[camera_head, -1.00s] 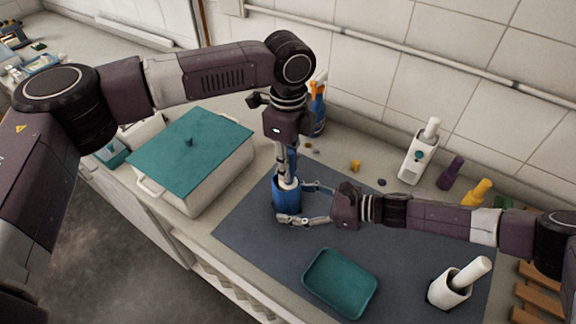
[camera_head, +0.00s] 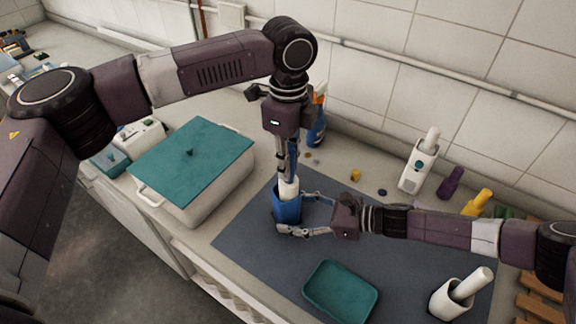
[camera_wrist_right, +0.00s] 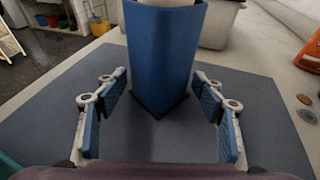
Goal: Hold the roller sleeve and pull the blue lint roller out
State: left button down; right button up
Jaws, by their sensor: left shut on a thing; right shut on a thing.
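The blue roller sleeve (camera_head: 287,208) stands upright on the dark mat, left of its middle. The white roller part (camera_head: 289,187) of the lint roller shows above the sleeve's rim; its lower part is hidden inside. My left gripper (camera_head: 287,170) points down from above and is shut on the lint roller's handle, which the fingers mostly hide. My right gripper (camera_head: 300,213) comes in from the right, low down, with its fingers on both sides of the sleeve, shut on it. In the right wrist view the sleeve (camera_wrist_right: 163,55) rises between the two fingers, with white inside its top.
A teal tray (camera_head: 341,290) and a white holder with a white roller (camera_head: 452,298) stand on the mat (camera_head: 400,262). A white box with a teal lid (camera_head: 193,160) is to the left. A spray bottle (camera_head: 316,125) stands close behind my left gripper. White, purple and yellow items line the wall.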

pick_arm(q)
jog(key=shift+r, duration=1.55)
pick_arm(e)
jog(key=shift+s+f, duration=0.1)
jog(key=o, duration=1.3)
jog(key=shift+c, duration=0.2)
